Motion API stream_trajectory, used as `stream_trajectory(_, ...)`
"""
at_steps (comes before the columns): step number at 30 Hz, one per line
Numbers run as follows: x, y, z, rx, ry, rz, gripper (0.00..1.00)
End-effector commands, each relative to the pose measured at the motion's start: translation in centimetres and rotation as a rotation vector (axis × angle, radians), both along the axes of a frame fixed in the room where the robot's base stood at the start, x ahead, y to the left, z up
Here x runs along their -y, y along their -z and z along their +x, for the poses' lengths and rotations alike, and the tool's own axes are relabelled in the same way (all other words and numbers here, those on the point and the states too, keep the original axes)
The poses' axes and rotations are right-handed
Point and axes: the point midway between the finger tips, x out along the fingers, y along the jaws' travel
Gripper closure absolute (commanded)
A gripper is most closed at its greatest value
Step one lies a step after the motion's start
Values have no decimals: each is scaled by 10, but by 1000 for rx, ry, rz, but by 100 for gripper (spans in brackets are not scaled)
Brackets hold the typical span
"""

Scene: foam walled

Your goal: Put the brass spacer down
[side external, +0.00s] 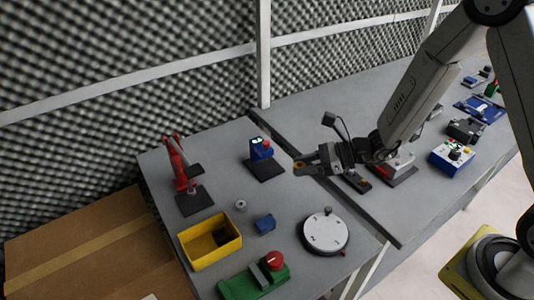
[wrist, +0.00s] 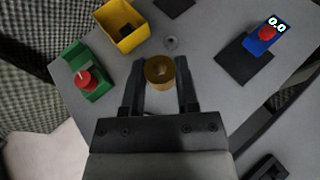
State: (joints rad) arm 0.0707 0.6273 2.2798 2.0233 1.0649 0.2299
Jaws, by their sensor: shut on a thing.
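The brass spacer (wrist: 159,73) is a short gold-brown ring held between the two dark fingers of my gripper (wrist: 160,88) in the wrist view. In the side view my gripper (side external: 304,167) is above the grey table (side external: 290,205), and the spacer (side external: 299,167) shows small at its fingertips. The gripper is shut on the spacer. The spacer appears held clear of the table, though the exact height is hard to tell.
A yellow bin (side external: 210,242), a small grey ring (side external: 240,205), a blue block (side external: 265,224), a round white dial (side external: 326,232), a green box with a red knob (side external: 255,279), a blue device (side external: 261,150) and a red press (side external: 182,170) stand around. Bare table lies between them.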

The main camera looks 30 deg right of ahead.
Motion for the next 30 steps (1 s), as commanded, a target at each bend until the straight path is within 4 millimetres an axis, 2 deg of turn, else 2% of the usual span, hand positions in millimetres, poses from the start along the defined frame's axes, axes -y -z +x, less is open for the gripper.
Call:
stream_trajectory(1, -6, 8, -6, -4, -35, 1, 100)
stream_trajectory(6, -19, 23, -20, 0, -121, 2, 100)
stream_trajectory(16, -24, 29, -26, 1, -155, 1, 100)
stream_trajectory(23, -28, 35, -13, 1, -155, 0, 100)
stream_trajectory(30, -36, 49, 17, 2, -155, -1, 100)
